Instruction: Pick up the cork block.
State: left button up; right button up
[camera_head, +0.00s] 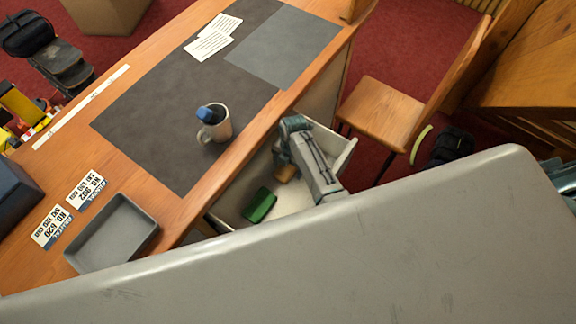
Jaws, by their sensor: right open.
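The cork block (285,173) is a small tan piece inside the open drawer (346,155), partly hidden by my right gripper. My right gripper (284,161) reaches down into the drawer with its fingers at the cork block. It is open; I cannot tell whether the fingers touch the block. A green block (259,206) lies in the drawer to the left of the cork block. My left gripper is not in view.
The wooden desk (160,192) beside the drawer holds a dark mat (180,110), a mug (217,127) with a blue thing in it, a grey tray (150,231) and cards. A wooden chair (384,113) stands beyond the drawer. A large grey surface hides the lower view.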

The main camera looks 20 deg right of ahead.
jog(key=c, duration=1.1)
jog(key=shift+o, duration=0.2)
jog(key=shift+r, duration=0.1)
